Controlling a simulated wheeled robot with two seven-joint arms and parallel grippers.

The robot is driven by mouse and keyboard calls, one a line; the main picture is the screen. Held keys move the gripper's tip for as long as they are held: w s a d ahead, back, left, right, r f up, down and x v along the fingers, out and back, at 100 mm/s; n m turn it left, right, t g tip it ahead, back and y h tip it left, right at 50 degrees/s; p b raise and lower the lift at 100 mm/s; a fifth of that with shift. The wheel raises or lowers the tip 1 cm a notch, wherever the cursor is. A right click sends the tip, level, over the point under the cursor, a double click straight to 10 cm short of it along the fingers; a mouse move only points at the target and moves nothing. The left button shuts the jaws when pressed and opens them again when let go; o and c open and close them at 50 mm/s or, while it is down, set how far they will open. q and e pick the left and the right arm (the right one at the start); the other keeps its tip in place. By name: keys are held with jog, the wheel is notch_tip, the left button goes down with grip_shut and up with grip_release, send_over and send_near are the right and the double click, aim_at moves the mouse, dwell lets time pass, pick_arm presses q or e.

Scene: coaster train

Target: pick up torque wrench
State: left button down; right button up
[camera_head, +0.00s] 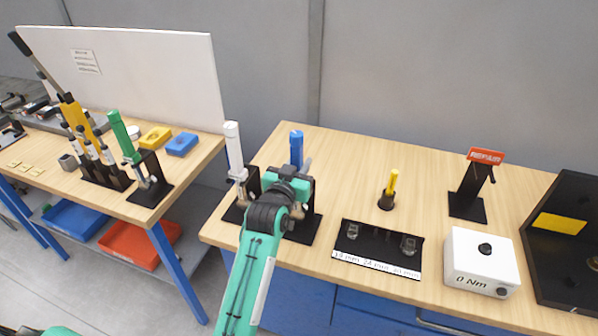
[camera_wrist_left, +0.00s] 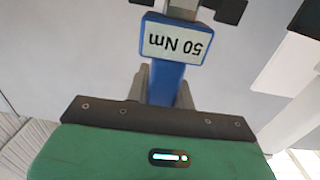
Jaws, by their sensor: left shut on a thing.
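The torque wrench with a blue handle (camera_head: 297,139) stands roughly upright at its black stand (camera_head: 312,228) on the right-hand table. My left gripper (camera_head: 302,172) is shut on this blue wrench, below the top of its handle. In the left wrist view the blue wrench (camera_wrist_left: 166,83) lies between the two grey fingers, with a label reading 50 Nm. The wrench's lower part is hidden behind my left arm in the head view, so I cannot tell whether it still rests in the stand. A white-handled wrench (camera_head: 233,145) stands just to the left. My right gripper is not in view.
A green-handled wrench (camera_head: 124,136) stands on the left table among several other tools. On the right table are a socket tray (camera_head: 375,251), a yellow-handled tool (camera_head: 392,182), a REPAIR sign (camera_head: 486,156), a white 0 Nm box (camera_head: 480,258) and a black case (camera_head: 570,285).

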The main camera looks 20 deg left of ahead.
aim_at(295, 164)
pick_arm(q)
jog(key=shift+r+b, duration=0.45)
jog(key=shift+r, duration=1)
jog(key=shift+s+f+b, duration=0.15)
jog(key=shift+s+b, duration=0.15)
jog(key=shift+s, duration=0.75)
jog(key=s+a+b, duration=0.1)
jog(key=s+b, duration=0.2)
jog(key=s, duration=1.3)
jog(key=shift+b, duration=0.4)
jog(key=c, duration=2)
grip_release()
grip_shut()
